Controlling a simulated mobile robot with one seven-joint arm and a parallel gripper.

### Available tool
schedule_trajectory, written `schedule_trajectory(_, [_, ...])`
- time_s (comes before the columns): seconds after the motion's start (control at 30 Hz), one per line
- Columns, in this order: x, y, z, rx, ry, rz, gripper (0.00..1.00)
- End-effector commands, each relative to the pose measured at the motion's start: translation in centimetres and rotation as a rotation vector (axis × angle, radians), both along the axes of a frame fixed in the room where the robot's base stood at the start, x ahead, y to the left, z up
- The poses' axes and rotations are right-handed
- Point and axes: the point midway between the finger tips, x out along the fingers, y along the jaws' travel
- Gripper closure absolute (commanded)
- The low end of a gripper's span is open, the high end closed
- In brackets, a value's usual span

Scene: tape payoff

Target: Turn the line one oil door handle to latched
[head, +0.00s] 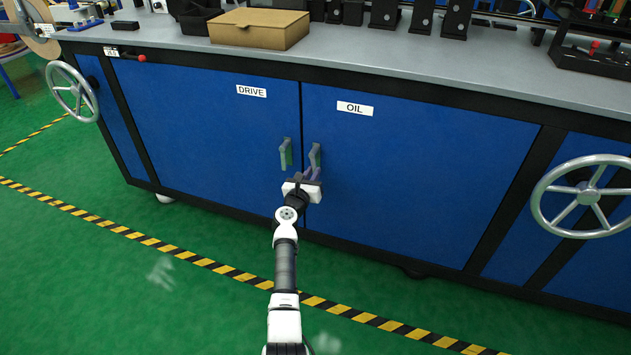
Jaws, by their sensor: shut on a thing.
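The oil door (415,165) is a blue panel with a white OIL label (355,108). It looks closed, level with the drive door. Its grey handle (315,153) is near the door's left edge and looks roughly upright. My gripper (311,174) is at the lower part of this handle, with its jaws shut on it. The jaws hide the handle's lower end. I cannot tell from here whether the latch is engaged.
The drive door (215,120) is just left, with its own handle (285,154) close to my gripper. Handwheels stick out at the left (72,92) and right (585,196). A cardboard box (259,28) sits on the grey top. The green floor in front is clear, with striped tape (190,257).

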Motion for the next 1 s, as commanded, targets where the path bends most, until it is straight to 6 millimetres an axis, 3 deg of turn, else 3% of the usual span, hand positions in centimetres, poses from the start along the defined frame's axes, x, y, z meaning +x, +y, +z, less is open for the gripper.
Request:
schedule_trajectory(0.33, [0.29,0.85,-0.02,0.136,-0.046,0.002,1.00])
schedule_trajectory(0.87, [0.33,0.95,0.10,0.163,-0.055,0.002,1.00])
schedule_trajectory(0.9, [0.33,0.96,0.10,0.163,-0.055,0.002,0.84])
schedule_trajectory(1.0, [0.32,0.95,0.08,0.162,-0.054,0.002,0.71])
